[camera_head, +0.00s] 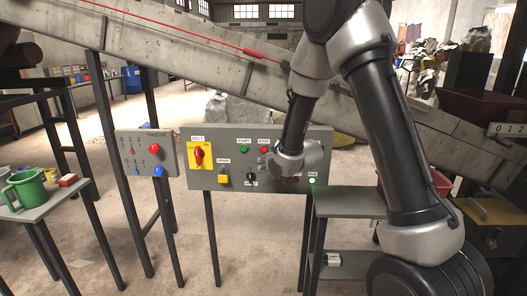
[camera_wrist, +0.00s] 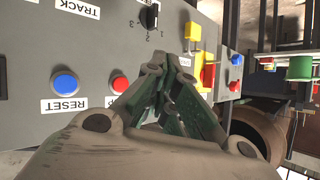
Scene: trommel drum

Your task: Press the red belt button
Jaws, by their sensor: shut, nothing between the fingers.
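The grey belt panel (camera_head: 225,182) carries a red button (camera_head: 264,149) under a STOP label, right of a green START button (camera_head: 244,149). In the wrist view the red button (camera_wrist: 118,82) lies beside a blue RESET button (camera_wrist: 65,82), left of my gripper, with its label partly covered. My gripper (camera_wrist: 172,62) is shut and empty in front of the panel. I see no contact with the button. The blue button is hidden in the head view.
The panel also has a yellow-red rotary switch (camera_head: 198,154), a yellow padlock (camera_head: 223,178), a black selector (camera_head: 251,177) and a lit green RUN lamp (camera_head: 312,180). A smaller panel (camera_head: 146,153) stands left. A side table (camera_head: 40,198) holds a green mug (camera_head: 25,189).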

